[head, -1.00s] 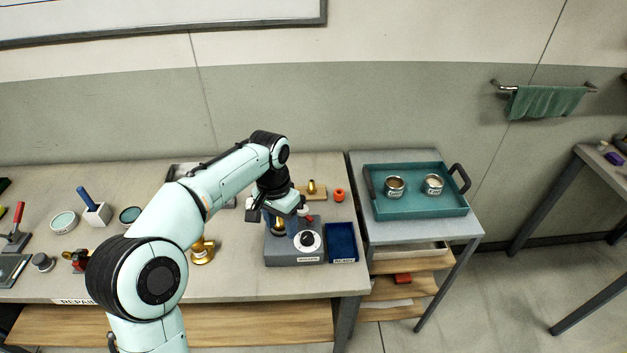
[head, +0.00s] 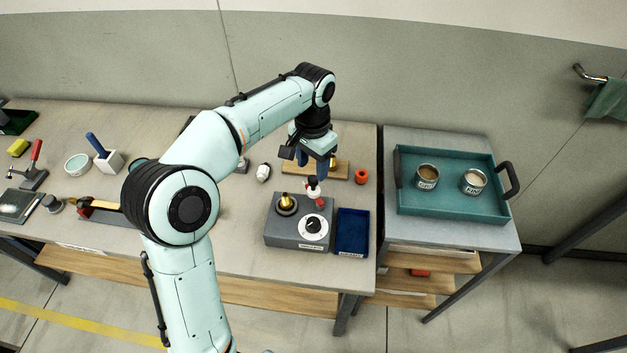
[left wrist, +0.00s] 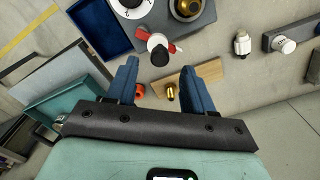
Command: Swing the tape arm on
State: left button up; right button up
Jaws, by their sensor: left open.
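A grey box (head: 292,232) on the bench carries a white dial with a black knob (head: 314,226) and a brass fitting (head: 286,203). At its rear edge stands a red-and-white part (head: 314,190) with a black top, likely the tape arm; it shows in the left wrist view as a red bar across a white disc (left wrist: 157,40). My left gripper (head: 322,172) points down just behind and above this part. In the left wrist view its blue fingers (left wrist: 160,70) are apart, with the black top just beyond the tips and nothing held. My right gripper is not in view.
A blue tray (head: 352,232) adjoins the box on the right. Behind are a wooden block with a brass peg (head: 335,169) and an orange ring (head: 361,177). A white fitting (head: 263,172) stands to the left. A teal tray (head: 450,207) holds two tins on the side table.

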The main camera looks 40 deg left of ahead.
aim_at(313, 178)
pick_arm(q)
notch_tip(313, 178, down, 6)
jog(key=shift+w+r+b, duration=0.1)
jog(key=shift+b, duration=0.25)
grip_shut()
